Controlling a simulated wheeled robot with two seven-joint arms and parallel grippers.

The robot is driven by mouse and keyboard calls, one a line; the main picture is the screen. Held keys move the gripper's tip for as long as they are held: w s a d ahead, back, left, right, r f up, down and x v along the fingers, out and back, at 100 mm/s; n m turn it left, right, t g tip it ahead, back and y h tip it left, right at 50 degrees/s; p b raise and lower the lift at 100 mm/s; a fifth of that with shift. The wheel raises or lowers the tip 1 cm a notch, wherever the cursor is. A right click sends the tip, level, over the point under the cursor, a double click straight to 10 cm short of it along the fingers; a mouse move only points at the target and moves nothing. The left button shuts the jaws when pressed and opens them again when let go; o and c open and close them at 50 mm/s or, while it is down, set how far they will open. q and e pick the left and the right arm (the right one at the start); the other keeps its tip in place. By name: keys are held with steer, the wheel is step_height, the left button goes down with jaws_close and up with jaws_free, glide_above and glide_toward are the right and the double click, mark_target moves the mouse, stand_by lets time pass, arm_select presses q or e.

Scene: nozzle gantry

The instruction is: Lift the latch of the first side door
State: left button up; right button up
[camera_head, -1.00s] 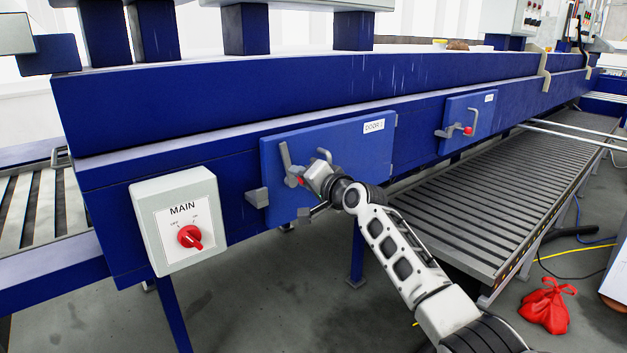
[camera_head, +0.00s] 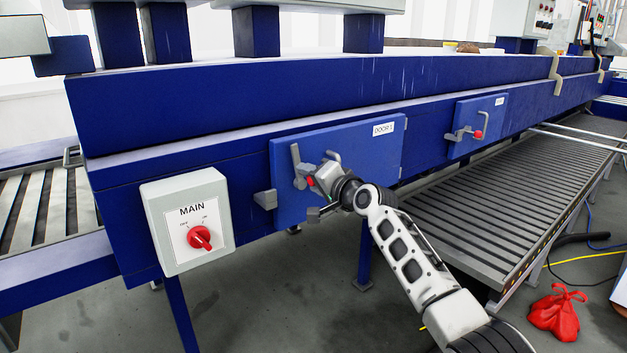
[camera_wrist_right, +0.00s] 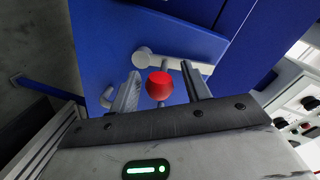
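The first side door, labelled DOOR 1 (camera_head: 362,165), is a blue panel low on the blue gantry. Its grey latch (camera_head: 297,162) sits near the door's left side and has a red knob (camera_head: 310,181). The knob also shows in the right wrist view (camera_wrist_right: 158,86), in front of a grey bar (camera_wrist_right: 180,62). My right gripper (camera_head: 317,183) is at the latch. In the right wrist view its two fingers (camera_wrist_right: 161,90) are apart, one on each side of the knob, with a visible gap to it. My left gripper is not in view.
A grey MAIN switch box (camera_head: 187,220) with a red rotary switch sticks out left of the door. A grey catch (camera_head: 265,199) is at the door's left edge. A second, smaller door (camera_head: 480,122) and a slatted bed (camera_head: 510,195) lie to the right. A red bag (camera_head: 556,312) is on the floor.

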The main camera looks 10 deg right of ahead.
steer(key=v, duration=1.6)
steer(key=shift+a, duration=0.1)
steer(key=s+a+f+n+g+h, duration=0.1)
steer(key=s+f, duration=0.3)
steer(key=f, duration=0.3)
steer(key=s+a+f+n+g+h, duration=0.15)
steer(key=s+f, duration=0.25)
steer(key=f, duration=0.4)
steer(key=s+f+n, duration=0.2)
steer(key=s+f, duration=0.3)
steer(key=f, duration=0.2)
steer(key=s+a+f+n+g, duration=0.1)
steer(key=s+f+n, duration=0.1)
steer(key=s+f, duration=0.3)
steer(key=s+a+f+n+g+h, duration=0.1)
steer(key=s+f+n, duration=0.2)
steer(key=s, duration=0.9)
step_height(320, 180, down, 2)
steer(key=shift+f, duration=0.15)
steer(key=shift+h, duration=0.25)
